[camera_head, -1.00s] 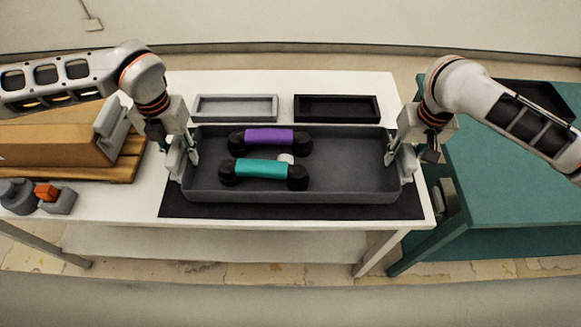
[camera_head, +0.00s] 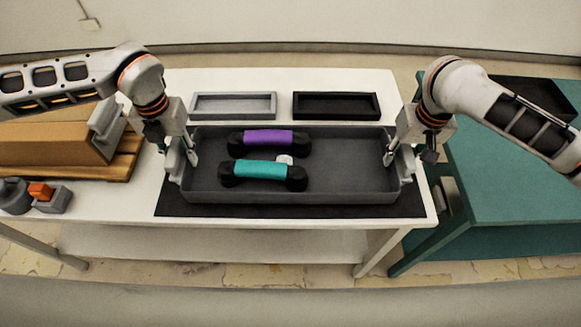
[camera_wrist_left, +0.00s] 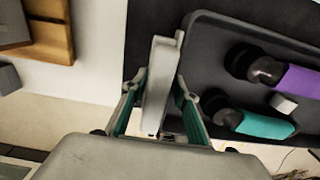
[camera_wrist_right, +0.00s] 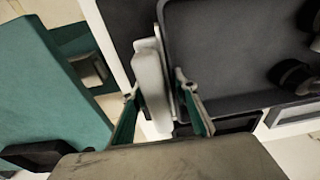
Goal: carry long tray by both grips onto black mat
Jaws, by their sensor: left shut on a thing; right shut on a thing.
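The long dark grey tray (camera_head: 345,197) is over the black mat (camera_head: 300,211), with a strip of mat showing along its front and left. I cannot tell whether the tray touches the mat. A purple handset (camera_head: 267,138), a teal handset (camera_head: 261,169) and a small white block (camera_head: 285,159) lie in its left half. My left gripper (camera_head: 180,160) is shut on the tray's left grip (camera_wrist_left: 160,85). My right gripper (camera_head: 402,160) is shut on the right grip (camera_wrist_right: 152,85). The tray looks level.
A light grey shallow tray (camera_head: 234,106) and a black shallow tray (camera_head: 336,106) stand behind on the white table (camera_head: 200,80). A cardboard box (camera_head: 50,145) on a wooden pallet is at left. A teal table (camera_head: 510,180) stands at right.

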